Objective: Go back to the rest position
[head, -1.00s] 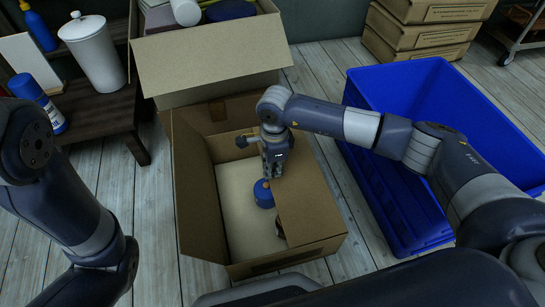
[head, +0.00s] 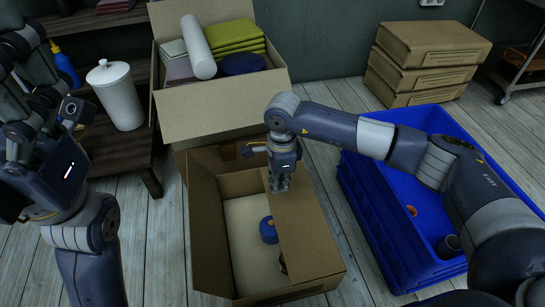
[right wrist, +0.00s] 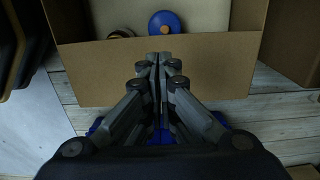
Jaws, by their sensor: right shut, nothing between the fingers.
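My right gripper (head: 280,184) is shut and empty, fingers pointing down over the right flap of the open cardboard box (head: 208,255). In the right wrist view its closed fingertips (right wrist: 159,58) show in front of the box's wall (right wrist: 90,75). My left arm is raised at the left edge; its gripper (head: 18,60) is partly cut off and its jaw state is unclear.
A round blue thing (head: 268,231) and a partly hidden brown one (right wrist: 120,33) lie in the box. The blue crate (head: 365,200) at right holds an orange-marked thing (head: 411,210) and a dark cup-like one (head: 449,244). A fuller box (head: 215,108) stands behind.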

